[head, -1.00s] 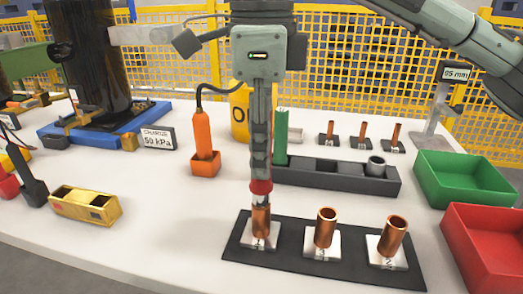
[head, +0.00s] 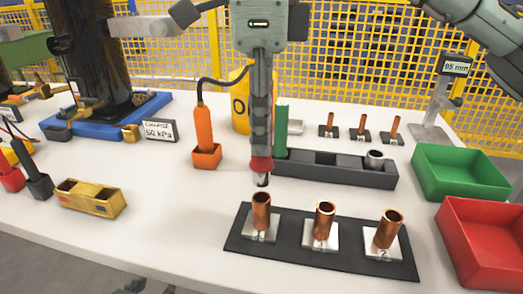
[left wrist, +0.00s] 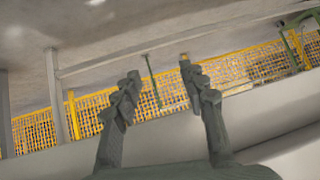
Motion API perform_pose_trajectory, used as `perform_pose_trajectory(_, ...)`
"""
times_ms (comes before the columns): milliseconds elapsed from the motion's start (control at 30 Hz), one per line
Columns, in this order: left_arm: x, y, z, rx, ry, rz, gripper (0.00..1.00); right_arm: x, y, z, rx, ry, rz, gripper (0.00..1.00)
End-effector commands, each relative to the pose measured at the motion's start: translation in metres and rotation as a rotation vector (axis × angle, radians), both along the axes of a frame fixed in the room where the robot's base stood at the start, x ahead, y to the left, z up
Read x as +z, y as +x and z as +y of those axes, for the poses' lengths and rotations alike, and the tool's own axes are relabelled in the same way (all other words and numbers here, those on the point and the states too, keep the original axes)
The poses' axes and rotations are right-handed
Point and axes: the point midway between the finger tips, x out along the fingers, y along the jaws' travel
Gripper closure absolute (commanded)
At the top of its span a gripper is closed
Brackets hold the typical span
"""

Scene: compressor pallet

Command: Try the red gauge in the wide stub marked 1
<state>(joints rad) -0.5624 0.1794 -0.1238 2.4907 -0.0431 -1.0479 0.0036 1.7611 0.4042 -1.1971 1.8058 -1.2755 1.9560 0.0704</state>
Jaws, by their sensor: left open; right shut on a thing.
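My right gripper (head: 261,148) points straight down and is shut on the red gauge (head: 262,164). The gauge's red collar and short silver tip show below the fingers; its upper part is hidden. The tip hangs a little above the open top of the left wide copper stub (head: 262,212), apart from it. A middle stub (head: 325,222) and a right stub (head: 389,230) stand beside it, on white plates on a dark strip (head: 235,243). I cannot clearly read the plate numbers. My left gripper (left wrist: 158,78) is open and empty in the left wrist view, facing the fence.
A dark rack (head: 340,175) behind holds a green gauge (head: 281,130) and a grey cylinder (head: 376,156). Thin copper stubs (head: 362,127) stand further back. A green bin (head: 460,172) and a red bin (head: 487,240) are at right. An orange tool (head: 204,130) stands left of the gripper.

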Motion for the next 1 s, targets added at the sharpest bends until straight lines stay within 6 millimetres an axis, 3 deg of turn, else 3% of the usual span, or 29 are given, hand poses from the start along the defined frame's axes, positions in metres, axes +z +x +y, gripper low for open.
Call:
perform_pose_trajectory(367,-0.002,-0.002,0.002,0.004,0.004,0.011,0.58,0.0,0.0,0.0,0.0,0.001,0.0,1.0)
perform_pose_trajectory(667,-0.018,-0.014,0.015,0.029,0.033,0.092,0.58,-0.001,0.0,0.0,0.0,0.001,0.0,1.0)
perform_pose_trajectory(1000,0.002,0.007,-0.008,-0.015,-0.019,-0.05,0.58,-0.01,0.0,0.0,0.0,0.001,0.0,1.0)
